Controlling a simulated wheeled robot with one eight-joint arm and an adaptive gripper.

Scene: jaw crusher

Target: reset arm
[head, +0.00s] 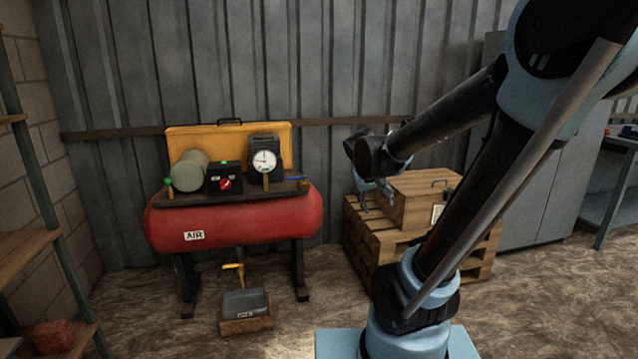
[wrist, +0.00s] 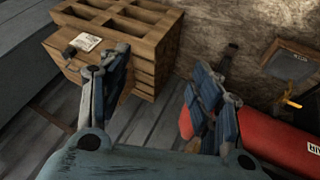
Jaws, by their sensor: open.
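My arm, blue and black, rises at the right of the head view and bends over to the left. My gripper (head: 374,190) hangs at its end, in front of the pallet stack and left of the wooden box. In the wrist view my gripper (wrist: 165,95) shows two blue-padded fingers spread wide apart. It is open, and nothing is between the fingers.
A red air compressor (head: 240,228) stands left against the corrugated wall, with a gauge (head: 264,161) on top. A wooden box (head: 418,208) sits on a pallet stack (head: 370,250). Shelving (head: 30,245) stands far left.

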